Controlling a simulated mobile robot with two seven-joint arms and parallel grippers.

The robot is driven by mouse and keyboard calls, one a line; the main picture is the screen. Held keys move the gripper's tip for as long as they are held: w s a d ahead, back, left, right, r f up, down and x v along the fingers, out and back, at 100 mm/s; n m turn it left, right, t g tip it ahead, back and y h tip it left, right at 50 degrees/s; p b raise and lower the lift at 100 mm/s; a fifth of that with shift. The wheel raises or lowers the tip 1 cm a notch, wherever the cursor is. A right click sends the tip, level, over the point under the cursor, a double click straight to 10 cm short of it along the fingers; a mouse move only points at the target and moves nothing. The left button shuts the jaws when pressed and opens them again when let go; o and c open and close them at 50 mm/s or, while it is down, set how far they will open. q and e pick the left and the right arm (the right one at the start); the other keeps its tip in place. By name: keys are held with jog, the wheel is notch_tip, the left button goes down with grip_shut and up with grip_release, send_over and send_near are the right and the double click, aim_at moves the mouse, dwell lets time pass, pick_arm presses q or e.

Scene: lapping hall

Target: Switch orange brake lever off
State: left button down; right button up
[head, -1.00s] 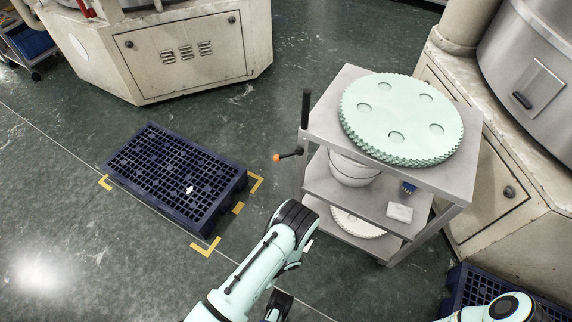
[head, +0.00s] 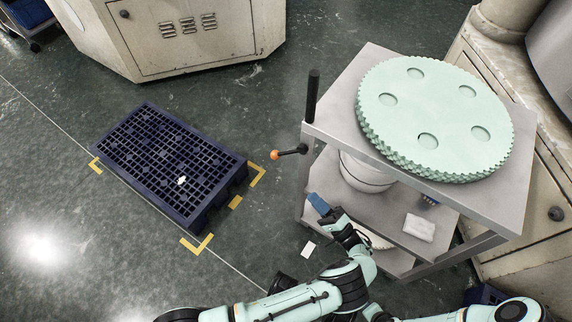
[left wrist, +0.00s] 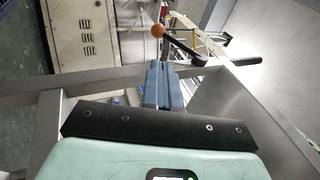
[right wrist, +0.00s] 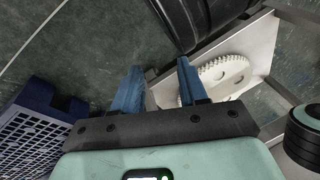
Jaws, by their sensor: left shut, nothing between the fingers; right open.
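The brake lever (head: 290,152) is a short dark arm ending in an orange ball. It sticks out to the left from the trolley's near left corner post, below the top plate. In the left wrist view the lever (left wrist: 183,47) lies just beyond the fingertips, its orange ball at upper left. My left gripper (head: 314,198) has its blue fingers shut and empty, beside the trolley and nearer to me than the lever, apart from it. In the left wrist view the left gripper (left wrist: 163,66) points towards the lever. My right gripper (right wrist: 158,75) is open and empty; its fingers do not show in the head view.
The grey trolley (head: 335,112) carries a stack of pale green toothed discs (head: 440,112) on top and has a black upright handle (head: 312,95). A dark blue pallet (head: 165,160) lies on the floor to the left.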

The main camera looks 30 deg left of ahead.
aim_at(286, 153)
pick_arm(q)
jog(key=p+x, duration=0.1)
jog(key=x, duration=1.3)
pick_arm(e)
jog(key=shift+w+a+r, duration=0.15)
jog(key=shift+r, duration=0.25)
jog(key=shift+w+a+r, duration=0.1)
jog(key=shift+w+r, duration=0.05)
jog(key=shift+r, duration=0.25)
pick_arm(q)
jog(key=shift+a, duration=0.15)
pick_arm(e)
jog(key=shift+d, duration=0.1)
